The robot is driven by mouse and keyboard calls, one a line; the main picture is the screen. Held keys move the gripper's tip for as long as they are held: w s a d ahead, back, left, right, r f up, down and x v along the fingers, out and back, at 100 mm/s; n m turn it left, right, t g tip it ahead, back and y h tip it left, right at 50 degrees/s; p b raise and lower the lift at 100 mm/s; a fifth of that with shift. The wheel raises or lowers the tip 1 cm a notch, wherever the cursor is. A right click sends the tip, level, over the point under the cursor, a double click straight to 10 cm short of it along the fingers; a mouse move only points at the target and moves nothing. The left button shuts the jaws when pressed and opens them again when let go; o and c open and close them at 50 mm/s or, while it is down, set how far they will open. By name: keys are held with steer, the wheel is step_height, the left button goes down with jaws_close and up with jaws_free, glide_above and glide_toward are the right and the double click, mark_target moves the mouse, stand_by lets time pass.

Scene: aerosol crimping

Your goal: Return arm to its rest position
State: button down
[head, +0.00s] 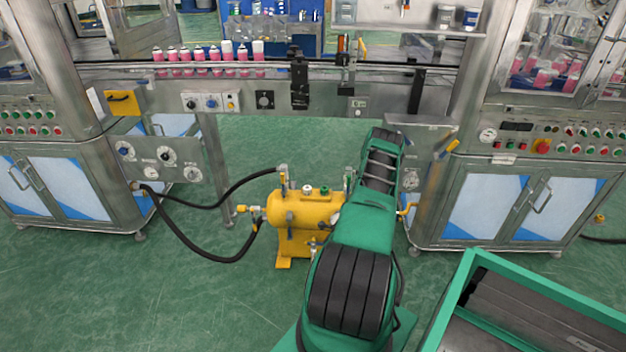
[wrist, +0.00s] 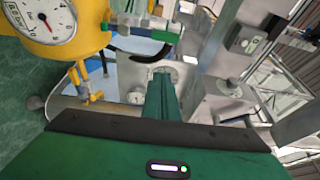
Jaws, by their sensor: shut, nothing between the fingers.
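My green and black arm reaches forward over the floor in the head view. Its end is turned away, so the fingers do not show there. In the wrist view my gripper (wrist: 160,88) is shut and empty, with its green fingers together. They point toward a steel panel with a small gauge. The yellow air tank (head: 300,212) stands on the floor just left of my arm in the head view. In the wrist view the tank (wrist: 85,22) is close, at upper left, with its round gauge and brass valve.
The conveyor (head: 350,92) crosses ahead, with several pink cans (head: 205,66) at its left. Steel cabinets stand left (head: 70,190) and right (head: 490,205). Black hoses (head: 190,235) run to the tank. A green-rimmed tray (head: 545,282) is at front right. The left floor is open.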

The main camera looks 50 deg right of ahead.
steer(key=shift+w+r, duration=0.1)
steer(key=w+a+r+n+t+y, duration=0.1)
steer(key=w+r+n+t+y, duration=0.15)
steer(key=w+r+n, duration=0.4)
steer(key=w+a+r+n+t+y, duration=0.2)
steer(key=w+r+n+y, duration=0.15)
steer(key=w, duration=0.55)
steer(key=w+a+r+n+y, duration=0.2)
steer(key=a+r+n+y, duration=0.15)
steer(key=a+r, duration=0.3)
steer(key=w+a+r+n+y, duration=0.2)
steer(key=w+a+r+n, duration=0.15)
steer(key=a+r, duration=0.3)
steer(key=s+a+r+n+g+y, duration=0.3)
steer(key=s+a+r+n+g, duration=0.2)
steer(key=s+a+r, duration=0.8)
steer(key=s+a+r+n+g+y, duration=0.1)
steer(key=s+a+r+n+g, duration=0.1)
steer(key=s+a, duration=0.7)
steer(key=s+a+r+n+g+y, duration=0.2)
steer(key=s+a+r, duration=0.1)
steer(key=s+a, duration=0.6)
steer(key=s, duration=0.4)
steer(key=shift+s+a, duration=0.35)
